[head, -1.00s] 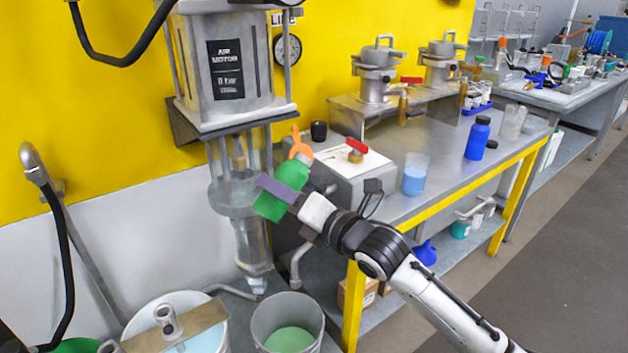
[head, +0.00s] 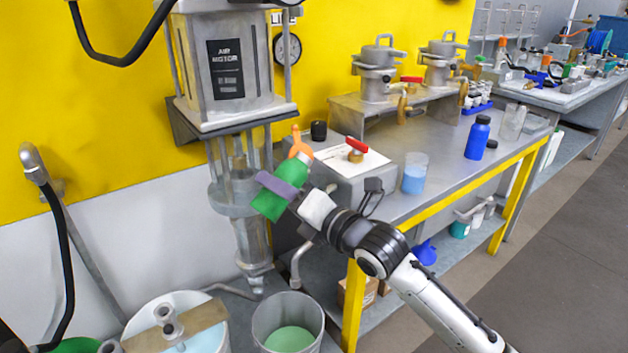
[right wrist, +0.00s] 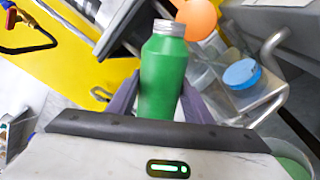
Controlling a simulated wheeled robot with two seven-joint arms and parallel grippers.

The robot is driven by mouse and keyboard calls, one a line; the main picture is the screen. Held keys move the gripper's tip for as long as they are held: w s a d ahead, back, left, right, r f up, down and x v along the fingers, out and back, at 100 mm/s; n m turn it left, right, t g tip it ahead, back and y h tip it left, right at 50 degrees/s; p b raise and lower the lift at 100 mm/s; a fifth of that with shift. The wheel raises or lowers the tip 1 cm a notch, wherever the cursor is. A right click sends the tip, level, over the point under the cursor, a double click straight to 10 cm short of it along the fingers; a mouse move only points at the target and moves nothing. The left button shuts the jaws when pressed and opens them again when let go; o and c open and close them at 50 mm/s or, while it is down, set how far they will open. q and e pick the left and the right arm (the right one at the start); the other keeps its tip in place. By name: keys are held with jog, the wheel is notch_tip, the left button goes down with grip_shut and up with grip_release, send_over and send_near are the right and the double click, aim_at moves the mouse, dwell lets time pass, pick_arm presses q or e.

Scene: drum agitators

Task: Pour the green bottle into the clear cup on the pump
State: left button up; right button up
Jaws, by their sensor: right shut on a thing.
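My right gripper (head: 283,190) is shut on the green bottle (head: 290,174) at its middle. The bottle leans, with its upper end to the upper right in the head view. In the right wrist view the green bottle (right wrist: 163,75) sits between the fingers, its silver cap end (right wrist: 168,27) pointing away from the palm. The see-through, cup-like part (head: 233,195) on the pump is just left of the bottle and gripper in the head view. I cannot tell what it contains. My left gripper is not in view.
An orange piece (head: 299,146) shows right by the bottle's upper end. A grey box with a red-handled valve (head: 356,148) stands close to the right. A beaker of light-blue liquid (head: 414,174) and a blue bottle (head: 477,138) stand on the bench. Open buckets (head: 314,333) stand below.

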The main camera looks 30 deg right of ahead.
dwell(0.6)
jog(key=shift+m, duration=0.3)
jog(key=shift+a+m, duration=0.15)
jog(key=shift+m, duration=0.25)
dwell(0.9)
jog(key=shift+r+m, duration=0.3)
jog(key=shift+m, duration=0.1)
dwell(0.8)
jog(key=shift+a+r, duration=0.1)
jog(key=shift+r, duration=0.05)
dwell(0.5)
jog(key=shift+r+m+p, duration=0.3)
jog(key=shift+m+p, duration=0.15)
jog(key=shift+m, duration=0.15)
dwell(0.8)
jog(key=shift+r, duration=0.1)
dwell(0.5)
jog(key=shift+r+m+p, duration=0.15)
jog(key=shift+m+p, duration=0.15)
jog(key=shift+p, duration=0.1)
dwell(0.3)
jog(key=shift+d+y, duration=0.2)
jog(key=shift+y, duration=0.1)
